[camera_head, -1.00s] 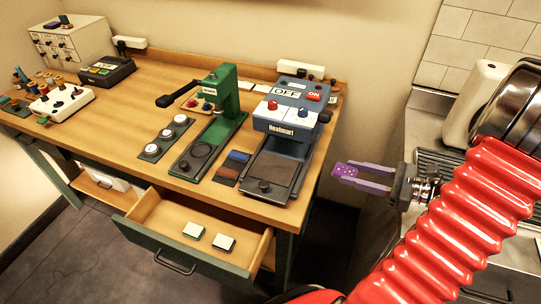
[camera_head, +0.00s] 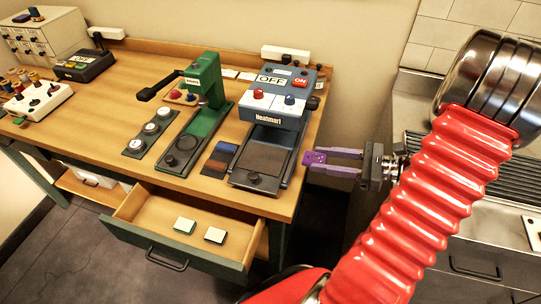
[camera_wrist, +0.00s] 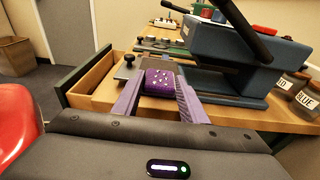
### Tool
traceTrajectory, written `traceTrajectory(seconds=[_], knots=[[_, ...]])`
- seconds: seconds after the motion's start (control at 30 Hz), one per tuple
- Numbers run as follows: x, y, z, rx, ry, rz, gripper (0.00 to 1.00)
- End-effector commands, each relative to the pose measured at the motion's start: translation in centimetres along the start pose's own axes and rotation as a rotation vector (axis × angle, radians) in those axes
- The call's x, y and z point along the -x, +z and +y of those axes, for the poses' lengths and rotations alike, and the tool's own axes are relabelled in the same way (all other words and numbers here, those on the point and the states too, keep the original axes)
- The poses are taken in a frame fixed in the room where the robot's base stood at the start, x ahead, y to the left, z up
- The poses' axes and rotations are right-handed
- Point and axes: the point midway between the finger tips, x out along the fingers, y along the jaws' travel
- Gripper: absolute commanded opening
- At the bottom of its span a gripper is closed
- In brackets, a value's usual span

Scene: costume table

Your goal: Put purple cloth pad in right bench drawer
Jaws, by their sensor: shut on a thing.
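The purple cloth pad (camera_head: 314,158) with small white dots is held between the purple fingertips of my gripper (camera_head: 330,160). In the wrist view the pad (camera_wrist: 160,79) sits between the two fingers (camera_wrist: 157,92). My gripper is shut on it, just right of the table's right end in the head view. The right bench drawer (camera_head: 176,248) is pulled open, below and left of my gripper. Two small pale pads (camera_head: 186,225) (camera_head: 215,235) lie in it, and much of its floor is bare. In the wrist view the open drawer (camera_wrist: 87,85) shows at left.
The blue heat press (camera_head: 280,105) stands at the table's right end, close to my gripper. A green press (camera_head: 205,110) and colour swatches (camera_head: 220,160) are left of it. Two labelled jars (camera_wrist: 308,98) stand at right in the wrist view.

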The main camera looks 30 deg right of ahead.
Motion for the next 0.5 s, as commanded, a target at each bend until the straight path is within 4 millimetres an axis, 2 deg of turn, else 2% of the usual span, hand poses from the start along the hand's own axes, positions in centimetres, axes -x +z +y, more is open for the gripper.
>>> traceTrajectory(seconds=[0.1, 0.5], knots=[[-2.2, 0.4, 0.1, 0.001, 0.004, 0.0, 0.16], [-8.5, 1.3, 0.1, 0.0, 0.002, 0.0, 0.16]])
